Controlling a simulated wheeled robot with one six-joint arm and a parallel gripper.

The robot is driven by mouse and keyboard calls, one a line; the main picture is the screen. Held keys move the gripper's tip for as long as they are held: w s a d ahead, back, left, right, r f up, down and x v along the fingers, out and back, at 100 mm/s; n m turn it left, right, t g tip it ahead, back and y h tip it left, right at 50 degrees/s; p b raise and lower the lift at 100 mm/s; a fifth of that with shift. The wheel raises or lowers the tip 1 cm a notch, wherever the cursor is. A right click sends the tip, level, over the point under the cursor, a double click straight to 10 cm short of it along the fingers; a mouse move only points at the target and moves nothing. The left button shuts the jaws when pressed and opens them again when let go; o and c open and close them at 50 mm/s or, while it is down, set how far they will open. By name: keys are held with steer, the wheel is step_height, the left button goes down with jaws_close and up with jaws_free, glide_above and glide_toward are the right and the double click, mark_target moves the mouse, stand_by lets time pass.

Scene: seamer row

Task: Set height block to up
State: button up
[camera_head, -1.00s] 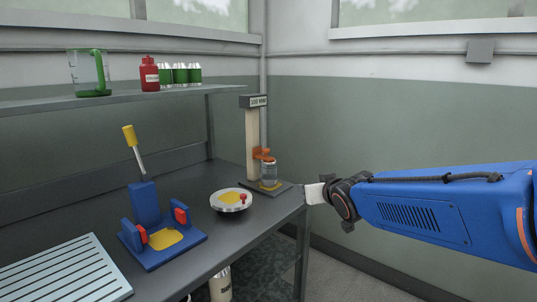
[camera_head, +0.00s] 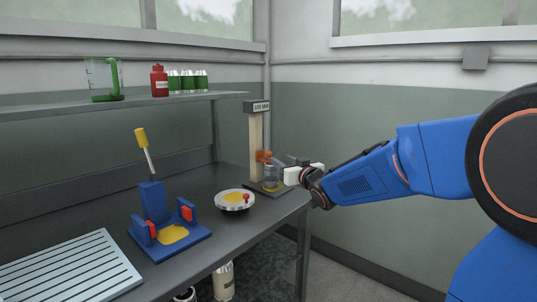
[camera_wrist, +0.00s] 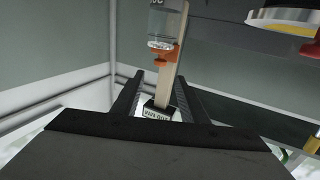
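The height block (camera_head: 263,156) is an orange piece on a pale upright post (camera_head: 254,135) with a dark sign on top, at the far right end of the bench. A clear jar (camera_head: 272,176) stands below it on the stand's base. My gripper (camera_head: 280,161) is just right of the post, close to the block. In the wrist view, the picture is turned over: the orange block (camera_wrist: 164,58) shows just past my open fingers (camera_wrist: 160,76), and the sign (camera_wrist: 157,112) shows between them. Nothing is gripped. I cannot tell whether a finger touches the block.
A blue fixture (camera_head: 160,247) and a slatted tray (camera_head: 75,270) are further left. A shelf (camera_head: 130,103) above holds a beaker, a red bottle and green cans. The right wall side is free.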

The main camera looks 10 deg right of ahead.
mark_target(270, 153)
steer(key=x, duration=1.1)
steer(key=shift+w, duration=0.35)
steer(key=shift+c, duration=0.4)
jaws_close()
step_height(270, 153, up, 11)
